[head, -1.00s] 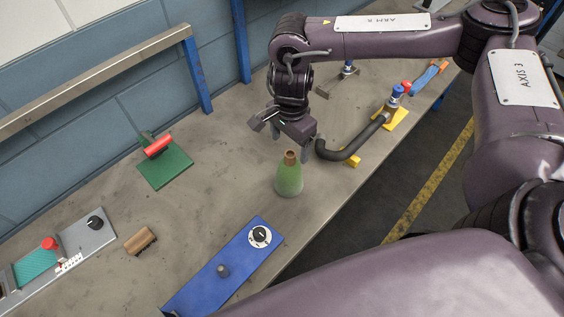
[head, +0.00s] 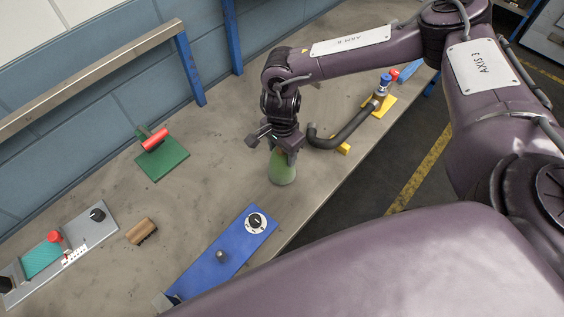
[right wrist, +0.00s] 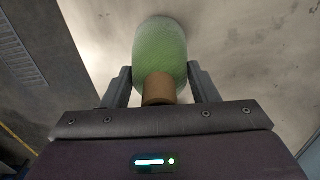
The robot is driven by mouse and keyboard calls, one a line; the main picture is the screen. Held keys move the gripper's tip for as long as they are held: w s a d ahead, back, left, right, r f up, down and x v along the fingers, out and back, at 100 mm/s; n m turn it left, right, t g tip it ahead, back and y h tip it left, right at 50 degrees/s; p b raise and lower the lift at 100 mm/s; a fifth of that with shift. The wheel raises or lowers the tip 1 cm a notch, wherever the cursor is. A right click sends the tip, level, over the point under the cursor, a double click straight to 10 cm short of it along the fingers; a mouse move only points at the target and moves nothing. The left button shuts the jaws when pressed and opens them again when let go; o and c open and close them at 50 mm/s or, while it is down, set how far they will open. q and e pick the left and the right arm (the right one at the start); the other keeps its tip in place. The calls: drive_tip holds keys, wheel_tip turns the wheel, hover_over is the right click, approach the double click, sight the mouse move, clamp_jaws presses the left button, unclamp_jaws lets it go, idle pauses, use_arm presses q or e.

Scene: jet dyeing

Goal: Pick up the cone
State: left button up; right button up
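The cone (head: 282,172) is green with a brown tip and stands upright on the metal bench. My right gripper (head: 280,150) is above it, pointing down, and hides its top in the head view. In the right wrist view the cone (right wrist: 160,52) and its brown tip lie between the two fingers of the right gripper (right wrist: 160,80). The fingers stand apart, one on each side of the cone, and look open; whether they touch it is hard to tell. My left gripper is not in view.
A blue panel with a dial (head: 228,254) lies nearer than the cone. A dark bent pipe (head: 345,133) and a yellow block (head: 343,149) are to its right, by the bench edge.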

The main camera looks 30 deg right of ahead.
drive_tip(key=c, duration=0.9)
drive_tip(key=shift+c, duration=0.5)
drive_tip(key=shift+r, duration=0.15)
